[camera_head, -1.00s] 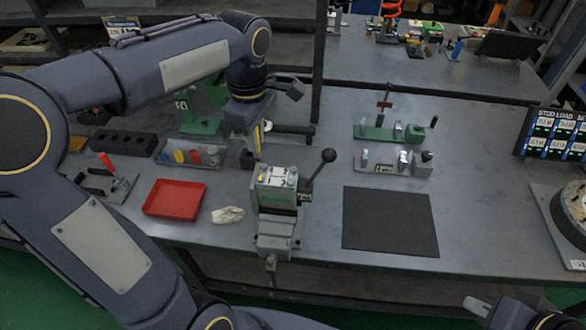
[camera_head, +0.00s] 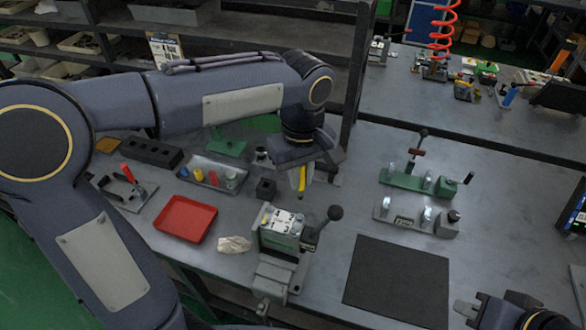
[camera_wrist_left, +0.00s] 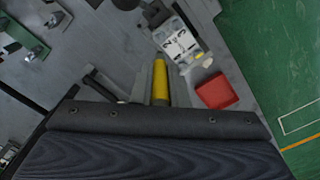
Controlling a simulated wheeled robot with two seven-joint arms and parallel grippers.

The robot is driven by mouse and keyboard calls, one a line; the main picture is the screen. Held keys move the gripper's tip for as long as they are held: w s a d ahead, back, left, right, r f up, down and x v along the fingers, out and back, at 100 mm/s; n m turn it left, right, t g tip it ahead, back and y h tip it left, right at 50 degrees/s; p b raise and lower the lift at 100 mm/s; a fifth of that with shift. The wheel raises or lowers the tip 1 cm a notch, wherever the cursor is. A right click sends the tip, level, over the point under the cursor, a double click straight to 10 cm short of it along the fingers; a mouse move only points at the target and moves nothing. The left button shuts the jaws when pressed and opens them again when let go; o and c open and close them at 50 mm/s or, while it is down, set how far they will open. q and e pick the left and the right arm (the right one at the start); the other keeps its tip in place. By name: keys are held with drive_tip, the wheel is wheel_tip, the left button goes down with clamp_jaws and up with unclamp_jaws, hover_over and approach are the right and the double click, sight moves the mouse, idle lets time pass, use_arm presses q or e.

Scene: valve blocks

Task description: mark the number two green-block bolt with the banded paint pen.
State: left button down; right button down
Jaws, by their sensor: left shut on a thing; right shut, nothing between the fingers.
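My left gripper (camera_head: 303,166) is shut on a yellow pen (camera_head: 302,179), which points down above the bench behind the block. The pen also shows in the left wrist view (camera_wrist_left: 160,82); I cannot make out a band on it. A green block (camera_head: 278,240) sits in a grey vise with a black-knobbed lever at its right. Its white top plate (camera_head: 283,220) carries black numbers, also visible in the left wrist view (camera_wrist_left: 180,44). The bolts are too small to tell apart. The pen is apart from the block. My right gripper (camera_head: 468,308) is shut and empty at the lower right.
A red tray (camera_head: 186,219) and a crumpled whitish cloth (camera_head: 234,244) lie left of the vise. A grey holder (camera_head: 207,184) has several coloured items. A black mat (camera_head: 396,282) lies clear at right. Green and grey fixtures (camera_head: 408,180) stand behind it.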

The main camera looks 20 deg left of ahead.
sight(300, 193)
use_arm(q)
drive_tip(key=shift+f+b, duration=2)
drive_tip(key=shift+f, duration=0.7)
drive_tip(key=shift+f, duration=0.25)
drive_tip(key=shift+r, duration=0.1)
wheel_tip(300, 193, up, 5)
drive_tip(key=p, duration=0.4)
